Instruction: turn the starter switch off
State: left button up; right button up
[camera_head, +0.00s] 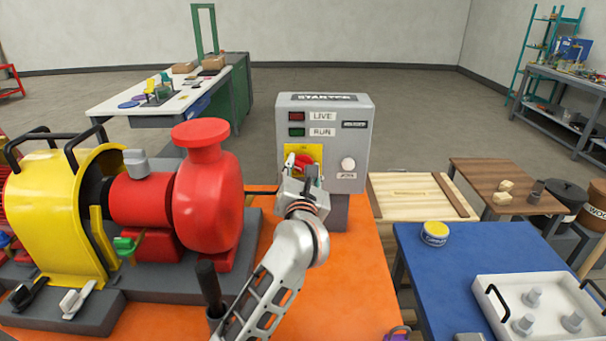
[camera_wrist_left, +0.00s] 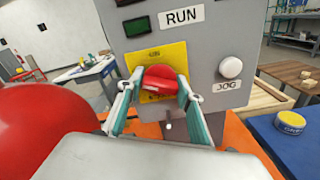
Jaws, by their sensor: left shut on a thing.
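The grey starter box (camera_head: 362,118) stands upright on the orange bench. On its front is a yellow plate (camera_head: 315,151) with a red rotary switch (camera_head: 301,162). In the left wrist view the red switch (camera_wrist_left: 158,80) sits between the two fingers of my left gripper (camera_wrist_left: 158,98), which is shut on it. The yellow plate (camera_wrist_left: 174,52) carries a label above the knob; the lower label is partly hidden. In the head view my left gripper (camera_head: 303,178) covers the lower part of the switch. My right gripper is in neither view.
Above the switch are a dark red LIVE window (camera_head: 296,116) and a green RUN window (camera_head: 297,132). A white JOG button (camera_head: 347,164) sits to the right. A red pump (camera_head: 208,195) and yellow guard (camera_head: 50,215) stand close on the left. A blue table (camera_head: 440,275) is at right.

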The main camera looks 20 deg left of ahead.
aim_at(303, 124)
pick_arm(q)
jog(key=n+b, duration=0.2)
jog(key=n, duration=0.1)
jog(key=shift+f+n, duration=0.2)
jog(key=shift+n, duration=0.1)
jog(key=shift+r+n+b, duration=0.1)
jog(key=shift+n+b, duration=0.5)
jog(key=shift+b, duration=0.05)
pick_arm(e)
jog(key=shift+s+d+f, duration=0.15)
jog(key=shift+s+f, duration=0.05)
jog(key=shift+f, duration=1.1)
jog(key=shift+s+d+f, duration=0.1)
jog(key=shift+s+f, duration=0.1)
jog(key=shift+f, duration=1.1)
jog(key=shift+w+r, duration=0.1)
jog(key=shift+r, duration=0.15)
pick_arm(q)
jog(key=o, duration=1.1)
jog(key=shift+r, duration=0.1)
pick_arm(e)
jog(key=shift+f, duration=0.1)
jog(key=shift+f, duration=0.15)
pick_arm(q)
notch_tip(303, 124, up, 10)
